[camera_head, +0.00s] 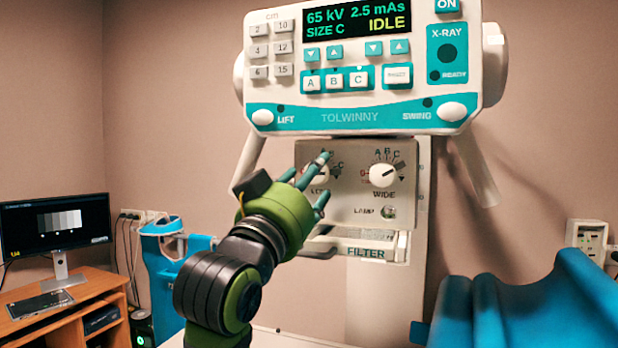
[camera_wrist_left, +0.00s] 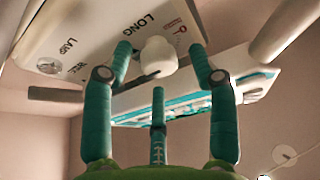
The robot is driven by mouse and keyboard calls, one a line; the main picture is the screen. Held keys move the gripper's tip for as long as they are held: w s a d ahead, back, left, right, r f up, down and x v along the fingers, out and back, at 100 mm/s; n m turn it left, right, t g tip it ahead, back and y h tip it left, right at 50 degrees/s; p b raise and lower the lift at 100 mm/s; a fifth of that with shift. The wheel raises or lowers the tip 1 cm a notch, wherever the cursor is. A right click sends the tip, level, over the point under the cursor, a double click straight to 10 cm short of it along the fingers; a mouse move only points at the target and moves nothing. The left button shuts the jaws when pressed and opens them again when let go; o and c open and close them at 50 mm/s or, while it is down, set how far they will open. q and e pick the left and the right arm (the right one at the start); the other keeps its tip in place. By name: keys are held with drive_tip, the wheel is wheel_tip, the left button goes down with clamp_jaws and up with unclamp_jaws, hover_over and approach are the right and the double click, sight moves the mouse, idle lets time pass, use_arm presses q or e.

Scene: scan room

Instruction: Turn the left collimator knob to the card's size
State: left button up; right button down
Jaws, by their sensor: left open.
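The left collimator knob, marked LONG, is white and round; in the wrist view the knob (camera_wrist_left: 158,56) sits between my fingertips. In the head view the knob (camera_head: 320,175) on the grey collimator panel (camera_head: 345,207) is partly covered by my fingers, and its pointer setting cannot be read. My left gripper (camera_head: 314,181) has its green fingers spread around the knob, also in the wrist view (camera_wrist_left: 160,66). I cannot tell if they touch it. The console display (camera_head: 356,17) reads SIZE C and IDLE. I cannot make out a card. My right gripper is out of view.
The WIDE knob (camera_head: 382,174) is just right, with the LAMP button (camera_head: 389,211) below it. The console (camera_head: 365,75) overhangs the panel. The FILTER slot (camera_head: 366,253) is below. A blue curved support (camera_head: 535,310) stands right, a desk monitor (camera_head: 56,222) far left.

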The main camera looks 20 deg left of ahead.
use_arm(q)
drive_tip(key=c, duration=1.1)
drive_tip(key=shift+d+n, duration=0.15)
drive_tip(key=shift+n, duration=0.15)
drive_tip(key=shift+c, duration=0.2)
drive_tip(key=n+y, duration=0.2)
drive_tip(key=n, duration=0.2)
drive_tip(key=shift+d+y, duration=0.1)
drive_tip(key=shift+y, duration=0.3)
drive_tip(key=shift+f, duration=0.1)
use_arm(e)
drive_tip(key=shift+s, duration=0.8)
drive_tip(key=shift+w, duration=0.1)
use_arm(q)
drive_tip(key=o, duration=1.1)
drive_tip(key=shift+o, duration=0.2)
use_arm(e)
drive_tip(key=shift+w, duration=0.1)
